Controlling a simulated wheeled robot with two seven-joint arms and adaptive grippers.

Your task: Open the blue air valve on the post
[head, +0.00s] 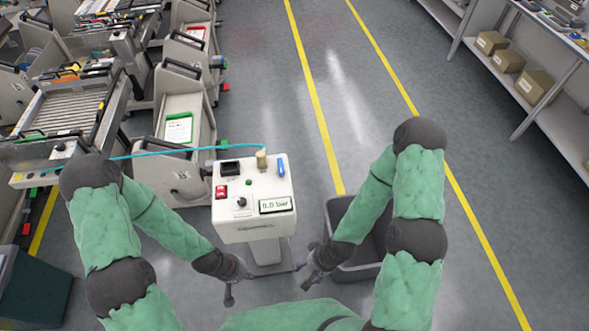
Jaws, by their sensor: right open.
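The post (240,224) is a white control box on a stand, just ahead of me. The blue valve handle (280,169) is a small blue lever near the right edge of its top, lying roughly along the view's vertical. The display (274,205) reads 0.0 bar. My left gripper (243,284) is low in front of the post, its fingers apart and empty. My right gripper (303,276) is open and empty, in front and to the right of the post's base. Both are apart from the valve.
A light blue hose (150,153) runs from the feeder at left to a brass fitting (261,160) on the box. A red switch (221,192) and black knob (241,202) are on its face. A grey bin (368,271) stands to the right. The floor beyond is clear.

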